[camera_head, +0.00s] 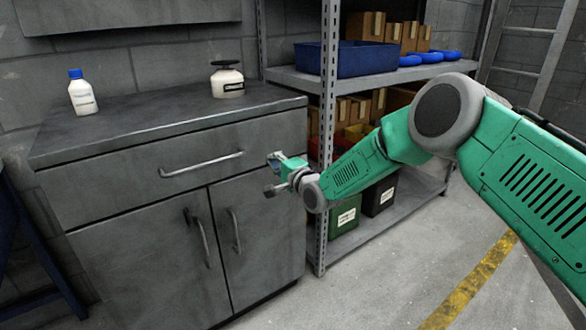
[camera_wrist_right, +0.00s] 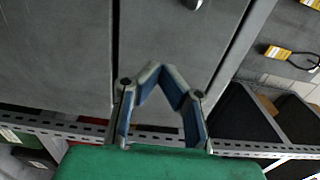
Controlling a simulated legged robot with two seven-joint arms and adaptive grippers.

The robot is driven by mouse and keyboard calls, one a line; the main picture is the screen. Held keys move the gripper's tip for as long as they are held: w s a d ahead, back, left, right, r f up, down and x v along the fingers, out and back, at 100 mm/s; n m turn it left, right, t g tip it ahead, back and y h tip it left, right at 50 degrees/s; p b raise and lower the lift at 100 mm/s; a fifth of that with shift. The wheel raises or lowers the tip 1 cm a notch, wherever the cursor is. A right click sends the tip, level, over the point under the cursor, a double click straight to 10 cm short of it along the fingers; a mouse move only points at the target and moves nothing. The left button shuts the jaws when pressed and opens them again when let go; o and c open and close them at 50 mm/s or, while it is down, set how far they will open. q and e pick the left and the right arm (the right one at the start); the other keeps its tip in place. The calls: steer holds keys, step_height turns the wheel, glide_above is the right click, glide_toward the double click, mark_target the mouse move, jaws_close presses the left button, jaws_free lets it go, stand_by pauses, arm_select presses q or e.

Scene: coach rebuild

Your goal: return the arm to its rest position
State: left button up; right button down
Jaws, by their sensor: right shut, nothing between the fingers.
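My right arm, green with grey joints, reaches in from the right in the head view. Its right gripper (camera_head: 272,176) is in front of the right end of the grey cabinet (camera_head: 120,230), near the drawer front. In the right wrist view the gripper (camera_wrist_right: 166,72) shows blue-lined fingers that come together at the tips, shut with nothing between them. The cabinet doors (camera_wrist_right: 175,30) fill the upper part of that view behind the fingers. I cannot tell a touch between gripper and cabinet. My left gripper is in neither view.
A white bottle with a blue cap (camera_head: 82,93) and a jar with a dark lid (camera_head: 227,79) stand on the cabinet top. The metal shelf (camera_head: 328,100) beside it holds a blue bin (camera_head: 350,60) and boxes. The floor (camera_head: 400,270) at front right is clear.

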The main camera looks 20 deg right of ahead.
steer(key=s+f+n+g+h+p, duration=0.1)
steer(key=s+f+n+g+p, duration=0.15)
steer(key=s+f, duration=0.6)
steer(key=s+f+n+g+p, duration=0.2)
steer(key=s+f+n+g, duration=0.15)
steer(key=s, duration=0.95)
steer(key=s+f+n+g+h+p, duration=0.1)
steer(key=s+f+n+g+p, duration=0.15)
steer(key=s+f, duration=0.6)
arm_select(q)
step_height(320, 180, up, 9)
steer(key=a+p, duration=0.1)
steer(key=p, duration=0.1)
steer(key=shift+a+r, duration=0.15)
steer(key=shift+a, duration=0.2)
arm_select(e)
steer(key=s+d+r+n+g+h, duration=0.1)
steer(key=s+d+n+g, duration=0.1)
steer(key=s, duration=0.7)
steer(key=s+d+r+n+g+h, duration=0.1)
steer(key=s+d+n+g, duration=0.1)
steer(key=s, duration=0.8)
steer(key=s+d+r+n+g+h, duration=0.1)
steer(key=s+d+g, duration=0.3)
steer(key=s, duration=0.6)
steer(key=shift+n+h, duration=0.4)
steer(key=shift+n, duration=0.45)
